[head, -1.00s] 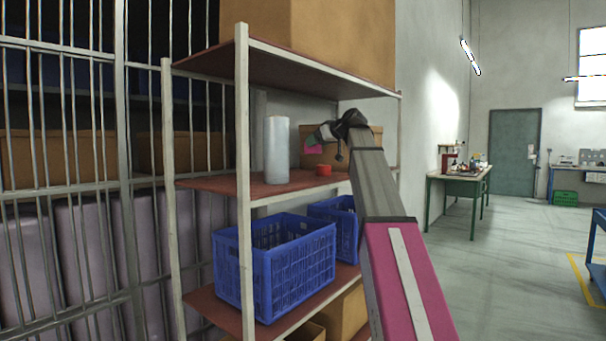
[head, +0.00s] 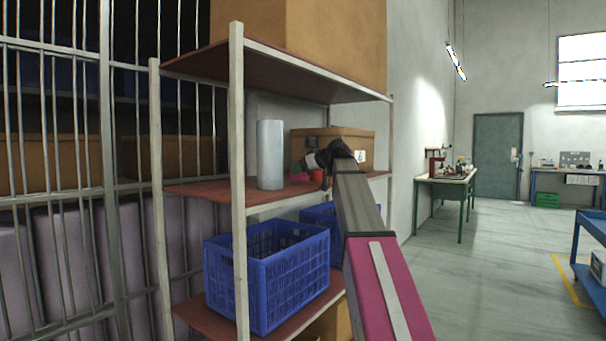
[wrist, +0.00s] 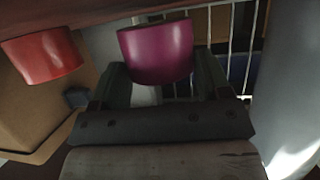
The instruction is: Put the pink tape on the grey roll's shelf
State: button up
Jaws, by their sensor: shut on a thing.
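The grey roll (head: 270,155) stands upright on the middle shelf (head: 215,190) of the rack. My gripper (head: 308,170) reaches over that shelf, right of the roll. It is shut on the pink tape (head: 298,177), which sits low, close to the shelf board. In the wrist view, which looks upside down, the pink tape (wrist: 156,52) is between the fingers (wrist: 158,85). The board (wrist: 90,12) runs along the top, at or very near the tape; I cannot tell if they touch. The grey roll (wrist: 292,80) is at the right there.
A red tape (wrist: 42,55) is beside the pink one; it shows partly behind my gripper in the head view (head: 317,175). A cardboard box (head: 345,147) stands behind. Rack posts (head: 238,120) and the upper shelf (head: 290,75) frame the space. Blue crates (head: 265,275) sit below.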

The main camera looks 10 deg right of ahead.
jog(key=shift+f, duration=0.65)
jog(key=shift+f, duration=0.1)
jog(key=o, duration=0.9)
jog(key=shift+o, duration=0.2)
jog(key=v, duration=1.2)
